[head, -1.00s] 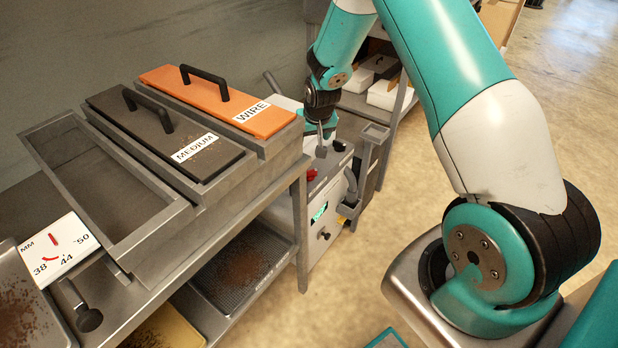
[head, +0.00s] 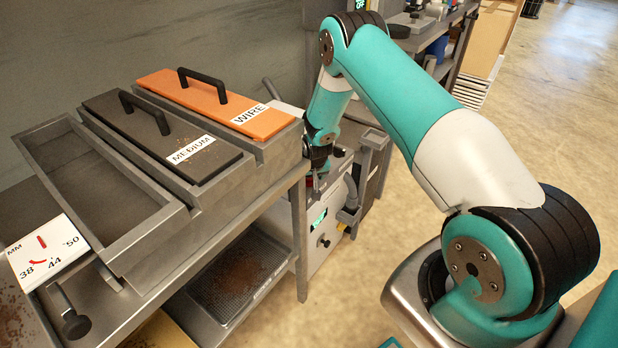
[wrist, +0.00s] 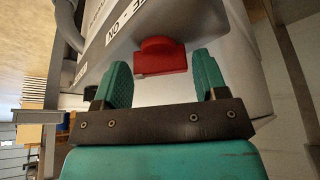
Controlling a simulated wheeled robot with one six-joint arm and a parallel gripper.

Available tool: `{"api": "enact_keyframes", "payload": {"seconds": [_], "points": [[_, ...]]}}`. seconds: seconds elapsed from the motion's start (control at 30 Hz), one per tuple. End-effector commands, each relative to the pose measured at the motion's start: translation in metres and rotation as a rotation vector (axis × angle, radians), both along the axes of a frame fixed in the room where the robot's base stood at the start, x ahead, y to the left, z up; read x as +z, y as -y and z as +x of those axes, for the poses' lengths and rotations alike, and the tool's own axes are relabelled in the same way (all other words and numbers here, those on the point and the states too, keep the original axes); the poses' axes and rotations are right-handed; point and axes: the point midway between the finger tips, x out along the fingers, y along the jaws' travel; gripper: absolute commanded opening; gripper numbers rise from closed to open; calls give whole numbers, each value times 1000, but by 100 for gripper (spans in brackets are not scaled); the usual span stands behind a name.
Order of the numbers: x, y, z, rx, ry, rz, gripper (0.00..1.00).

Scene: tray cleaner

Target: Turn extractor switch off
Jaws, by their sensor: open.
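The extractor (head: 322,232) is a light grey machine beside the far end of the steel bench. Its red switch (wrist: 160,56) shows in the wrist view, next to a white label with upside-down lettering that includes "NO". My gripper (wrist: 157,75) is open, its two teal fingers on either side of the red switch and a little short of it in the picture. I cannot tell whether a finger touches it. In the head view my gripper (head: 318,180) is at the extractor's top, and my wrist hides most of the switch.
The steel bench (head: 300,225) holds an open empty bin (head: 32,150), a dark MEDIUM lid (head: 195,165) and an orange WIRE lid (head: 215,100). A mesh tray (head: 240,280) lies on the lower shelf. A grey hose (head: 352,192) runs beside the extractor. The floor at right is clear.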

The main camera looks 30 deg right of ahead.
Motion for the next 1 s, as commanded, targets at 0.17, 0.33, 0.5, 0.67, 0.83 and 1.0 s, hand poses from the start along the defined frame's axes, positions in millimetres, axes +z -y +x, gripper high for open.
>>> {"api": "enact_keyframes", "payload": {"seconds": [0.17, 0.33, 0.5, 0.67, 0.83, 1.0], "points": [[-7, 1, 3, 0, 0, 0, 66], [-7, 1, 3, 0, 0, 0, 66], [-7, 1, 3, 0, 0, 0, 38], [-7, 1, 3, 1, 0, 0, 32], [-8, 1, 3, 27, 0, 0, 32], [-8, 2, 3, 104, 0, 0, 32]]}}
